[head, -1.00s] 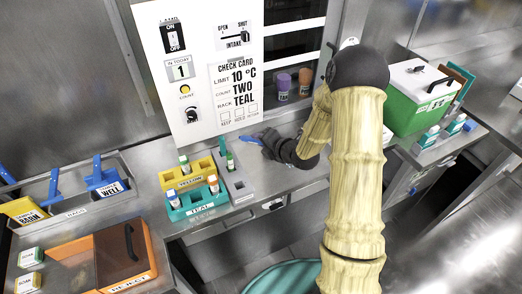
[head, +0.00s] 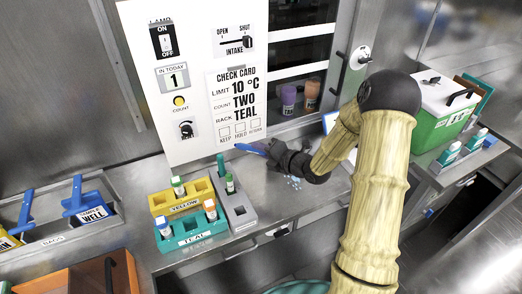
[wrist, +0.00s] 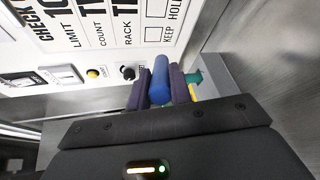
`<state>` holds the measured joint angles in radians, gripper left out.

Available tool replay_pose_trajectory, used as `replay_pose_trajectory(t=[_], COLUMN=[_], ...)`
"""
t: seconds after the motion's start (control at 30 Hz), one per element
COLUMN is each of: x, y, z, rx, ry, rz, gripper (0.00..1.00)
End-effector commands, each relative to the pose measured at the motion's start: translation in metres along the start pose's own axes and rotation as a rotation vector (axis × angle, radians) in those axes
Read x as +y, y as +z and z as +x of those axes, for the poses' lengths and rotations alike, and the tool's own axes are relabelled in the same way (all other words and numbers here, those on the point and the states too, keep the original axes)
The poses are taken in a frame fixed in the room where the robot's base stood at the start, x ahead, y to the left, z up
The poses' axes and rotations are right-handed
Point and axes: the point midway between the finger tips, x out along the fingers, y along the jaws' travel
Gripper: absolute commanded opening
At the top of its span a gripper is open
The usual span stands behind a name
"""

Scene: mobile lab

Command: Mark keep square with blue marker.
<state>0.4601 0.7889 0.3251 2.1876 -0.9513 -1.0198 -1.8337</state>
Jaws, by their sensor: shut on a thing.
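My gripper (head: 270,152) is shut on the blue marker (head: 247,149) in front of the white panel. The marker points left, its tip close to the lower edge of the check card (head: 238,98). The keep square (head: 225,133) is the leftmost of three boxes at the card's bottom and looks blank. The tip appears just below and right of it; I cannot tell whether it touches the panel. In the wrist view, the marker (wrist: 161,80) sits between the dark fingers (wrist: 160,92), with the keep square (wrist: 153,35) above it.
A grey holder (head: 240,212) with a teal upright item stands below the card, beside the yellow rack (head: 160,206) and teal rack (head: 187,240) holding vials. Small pale bits (head: 292,182) lie on the counter. A green box (head: 438,125) stands at right.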

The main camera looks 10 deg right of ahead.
Motion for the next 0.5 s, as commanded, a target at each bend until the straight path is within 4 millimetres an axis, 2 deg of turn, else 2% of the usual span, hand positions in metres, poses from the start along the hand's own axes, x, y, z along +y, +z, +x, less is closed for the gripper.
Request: replay_pose_trajectory(t=[0.17, 0.5], x=[0.002, 0.006], y=[0.004, 0.018], z=[0.007, 0.035], rx=[0.0, 0.001], ry=[0.002, 0.001], rz=[-0.001, 0.001], gripper=[0.0, 0.0])
